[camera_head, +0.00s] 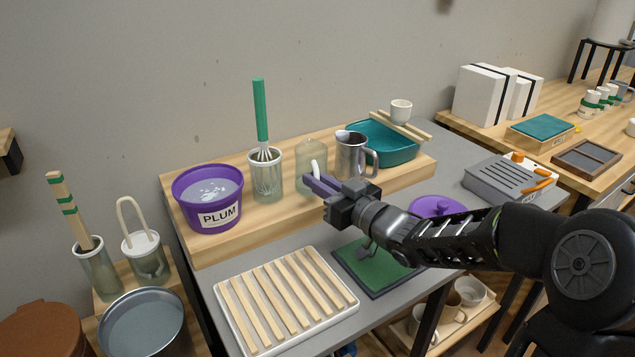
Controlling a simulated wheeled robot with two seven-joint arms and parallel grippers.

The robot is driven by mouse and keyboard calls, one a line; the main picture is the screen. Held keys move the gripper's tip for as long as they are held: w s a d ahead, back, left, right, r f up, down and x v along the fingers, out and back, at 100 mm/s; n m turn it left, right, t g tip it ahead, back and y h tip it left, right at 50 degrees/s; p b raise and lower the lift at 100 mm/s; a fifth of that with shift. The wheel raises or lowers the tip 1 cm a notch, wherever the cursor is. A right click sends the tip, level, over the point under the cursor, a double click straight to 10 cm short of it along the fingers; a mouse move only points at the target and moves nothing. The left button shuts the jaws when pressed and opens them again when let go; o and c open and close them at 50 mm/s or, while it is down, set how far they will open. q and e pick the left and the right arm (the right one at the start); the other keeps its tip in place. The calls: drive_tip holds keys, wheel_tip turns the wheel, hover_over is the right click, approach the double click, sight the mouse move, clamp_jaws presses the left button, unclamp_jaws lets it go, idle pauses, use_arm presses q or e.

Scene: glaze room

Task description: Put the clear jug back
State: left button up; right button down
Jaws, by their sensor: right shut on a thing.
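The clear jug (312,151) is a pale see-through vessel at the wooden riser, between the glass with the green-handled whisk (267,176) and the metal jug (352,155). It looks upright. Its pale handle (316,168) faces me. My right gripper (315,184) reaches in from the right, its purple fingers shut on the clear jug at the handle. The fingers hide the jug's lower part, so I cannot tell whether its base touches the riser. My left gripper is out of view.
The wooden riser (215,244) also carries a purple PLUM tub (208,205) at left and a teal basin (395,150) at right. In front are a slatted white tray (225,318), a green mat (368,270) and a purple lid (436,205) beside my arm.

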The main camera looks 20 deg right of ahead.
drive_tip(key=shift+f, duration=0.15)
drive_tip(key=c, duration=1.5)
unclamp_jaws()
drive_tip(key=shift+r, duration=0.2)
drive_tip(key=p+v, duration=0.1)
drive_tip(key=v, duration=1.1)
